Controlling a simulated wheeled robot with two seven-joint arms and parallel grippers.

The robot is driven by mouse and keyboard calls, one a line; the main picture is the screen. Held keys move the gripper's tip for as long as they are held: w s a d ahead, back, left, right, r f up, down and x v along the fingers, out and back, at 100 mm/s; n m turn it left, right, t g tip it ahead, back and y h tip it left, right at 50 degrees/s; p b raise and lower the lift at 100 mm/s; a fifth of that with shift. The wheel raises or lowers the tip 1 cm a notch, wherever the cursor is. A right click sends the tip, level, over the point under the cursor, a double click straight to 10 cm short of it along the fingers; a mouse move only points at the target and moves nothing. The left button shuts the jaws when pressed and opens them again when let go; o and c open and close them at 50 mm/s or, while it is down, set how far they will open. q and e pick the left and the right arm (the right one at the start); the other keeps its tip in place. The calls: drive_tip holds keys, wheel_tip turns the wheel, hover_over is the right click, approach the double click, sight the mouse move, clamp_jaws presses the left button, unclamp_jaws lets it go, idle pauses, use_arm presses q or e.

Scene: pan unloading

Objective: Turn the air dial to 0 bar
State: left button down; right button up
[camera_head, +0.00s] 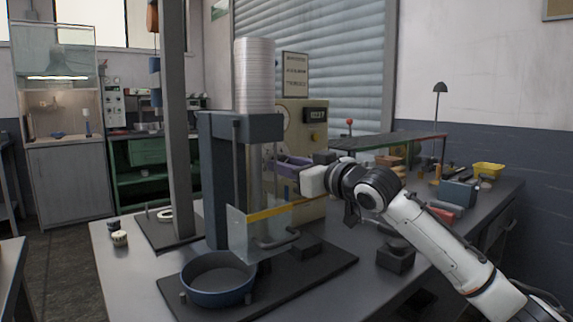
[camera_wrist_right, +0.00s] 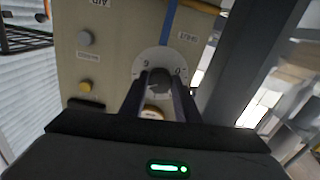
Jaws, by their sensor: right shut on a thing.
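The air dial (camera_wrist_right: 148,57) is a pale round plate with a dark knob (camera_wrist_right: 160,79) in its middle, on the face of a beige control box (camera_wrist_right: 110,60). Marks that look like 6 and 0 show on the plate's rim; I cannot read the pointer's setting. My right gripper (camera_wrist_right: 160,88) has both fingers closed around the knob. In the head view the beige box (camera_head: 292,118) stands behind the press, and my right gripper (camera_head: 276,165) reaches its front from the right. The dial is hidden there. My left gripper is not in view.
A grey press frame (camera_head: 217,170) with a clear guard (camera_head: 250,232) stands left of my right arm. A blue round pan (camera_head: 218,292) sits on the dark base plate in front. A dark block (camera_head: 395,259) lies below my arm. A yellow bin (camera_head: 488,169) stands at right.

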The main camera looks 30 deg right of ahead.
use_arm(q)
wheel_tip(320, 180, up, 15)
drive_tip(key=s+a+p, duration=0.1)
drive_tip(key=p, duration=1.9)
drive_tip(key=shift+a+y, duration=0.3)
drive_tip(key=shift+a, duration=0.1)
use_arm(e)
drive_tip(key=shift+r+n, duration=0.1)
drive_tip(key=shift+n, duration=17.7)
